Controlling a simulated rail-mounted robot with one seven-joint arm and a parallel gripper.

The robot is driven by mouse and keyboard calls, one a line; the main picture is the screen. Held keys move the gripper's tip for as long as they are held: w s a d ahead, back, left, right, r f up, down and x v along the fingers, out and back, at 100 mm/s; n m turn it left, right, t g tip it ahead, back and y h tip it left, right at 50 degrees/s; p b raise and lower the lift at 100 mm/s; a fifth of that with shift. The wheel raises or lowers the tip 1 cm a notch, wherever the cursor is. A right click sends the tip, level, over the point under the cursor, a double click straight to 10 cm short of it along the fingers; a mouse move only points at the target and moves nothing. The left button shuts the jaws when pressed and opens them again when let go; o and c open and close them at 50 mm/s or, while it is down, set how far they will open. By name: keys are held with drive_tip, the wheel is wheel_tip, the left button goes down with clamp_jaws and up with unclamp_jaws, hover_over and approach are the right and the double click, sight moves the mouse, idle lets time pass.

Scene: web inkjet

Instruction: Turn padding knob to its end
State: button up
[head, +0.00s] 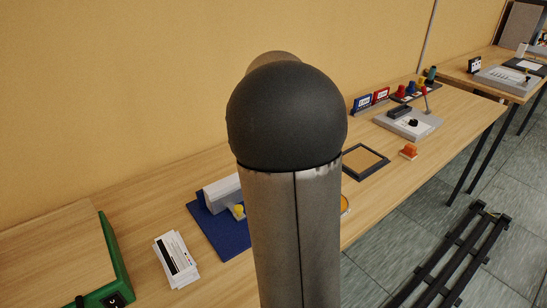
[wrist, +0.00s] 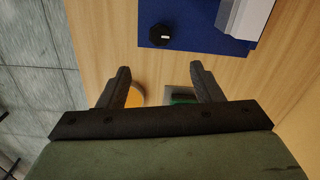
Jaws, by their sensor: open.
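In the wrist view, my gripper (wrist: 160,70) is open, with two dark fingers apart and nothing held between the tips. A dark round knob (wrist: 166,37) with a small white mark sits on a blue base plate (wrist: 190,42), ahead of the fingertips and apart from them. In the head view, the blue plate (head: 208,228) lies on the table, and my arm hides part of it and my gripper. A grey panel with another black knob (head: 413,124) stands farther right. I cannot tell from any label which one is the padding knob.
A grey-white block (wrist: 246,17) stands on the blue plate. An orange round thing (wrist: 135,95) and a green-grey thing (wrist: 182,98) show beyond my gripper's base. A stack of cards (head: 176,260), a dark-framed tray (head: 365,162) and an orange-red piece (head: 408,151) lie on the table.

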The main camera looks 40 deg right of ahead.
wheel_tip(320, 180, up, 4)
drive_tip(key=shift+f, duration=0.2)
idle(0.5)
drive_tip(key=s+a+f+n, duration=0.2)
drive_tip(key=s+a+n, duration=0.15)
drive_tip(key=a, duration=0.45)
drive_tip(key=s+a+f+n, duration=0.1)
drive_tip(key=s+a+n, duration=0.1)
drive_tip(key=a+n, duration=0.45)
drive_tip(key=s+a+f+n, duration=0.5)
drive_tip(key=s+a+n, duration=0.2)
drive_tip(key=s+a, duration=0.3)
drive_tip(key=shift+a+f, duration=0.4)
drive_tip(key=shift+a, duration=0.25)
